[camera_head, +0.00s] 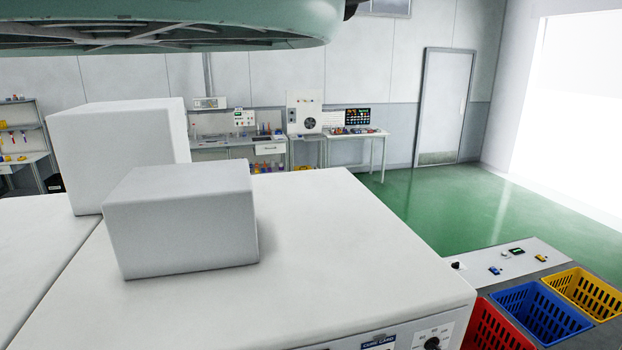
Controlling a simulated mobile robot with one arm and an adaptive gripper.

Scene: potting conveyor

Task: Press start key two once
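My gripper is not in view. Labels on these controls are too small to read, so I cannot tell which one, if any, is start key two. A white machine housing (330,240) fills the foreground, with a dark rotary knob (432,343) on its front, cut by the bottom edge.
Two pale boxes (182,228) (120,140) stand on the housing. Red (495,330), blue (545,312) and yellow (585,290) baskets stand at the lower right. Benches (357,134) with equipment line the back wall. Green floor (440,205) is clear towards the door (443,105).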

